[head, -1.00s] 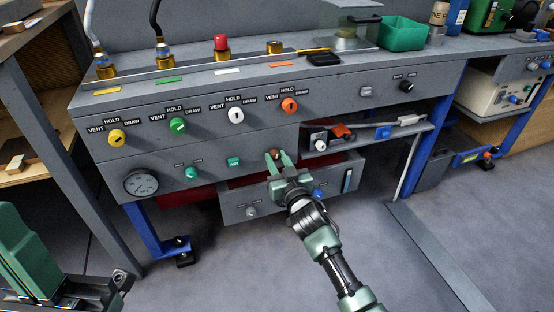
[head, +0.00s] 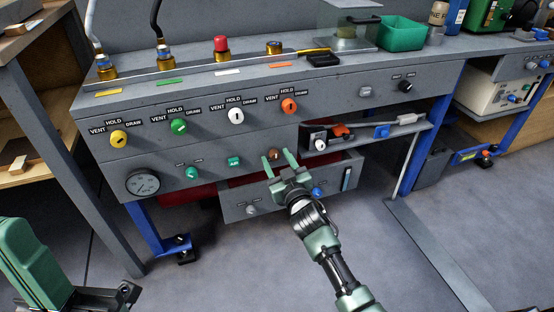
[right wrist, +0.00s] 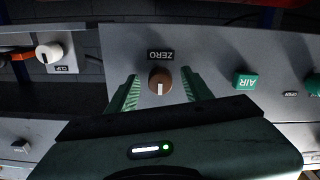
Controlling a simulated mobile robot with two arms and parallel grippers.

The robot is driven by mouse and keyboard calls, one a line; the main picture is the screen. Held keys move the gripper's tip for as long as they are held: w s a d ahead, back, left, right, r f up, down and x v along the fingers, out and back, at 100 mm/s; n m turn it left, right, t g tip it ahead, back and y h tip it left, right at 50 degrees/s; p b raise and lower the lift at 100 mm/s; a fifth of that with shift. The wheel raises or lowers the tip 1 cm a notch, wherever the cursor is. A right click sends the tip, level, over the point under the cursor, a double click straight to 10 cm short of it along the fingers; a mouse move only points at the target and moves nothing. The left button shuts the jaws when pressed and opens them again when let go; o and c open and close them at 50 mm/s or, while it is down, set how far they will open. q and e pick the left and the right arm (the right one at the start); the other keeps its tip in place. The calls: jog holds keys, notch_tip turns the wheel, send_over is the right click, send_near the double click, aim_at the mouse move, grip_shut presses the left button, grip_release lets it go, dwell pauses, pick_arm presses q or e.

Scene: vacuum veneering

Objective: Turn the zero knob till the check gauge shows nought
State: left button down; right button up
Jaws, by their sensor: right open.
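The zero knob (head: 273,155) is a small brown round knob on the grey bench front. In the right wrist view the zero knob (right wrist: 160,80) has a white mark pointing down in the picture, under a ZERO label. My right gripper (head: 278,158) is open, with one green finger on each side of the knob and gaps between; it also shows in the right wrist view (right wrist: 163,88).
Yellow, green, white and orange valve knobs line the panel above. An open drawer (head: 290,200) lies under my right gripper. A shelf (head: 370,139) with small items is to the right.

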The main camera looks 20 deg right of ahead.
jog(key=s+p, duration=0.2)
jog(key=s, duration=0.5)
jog(key=shift+s, duration=0.3)
jog(key=shift+d, duration=0.1)
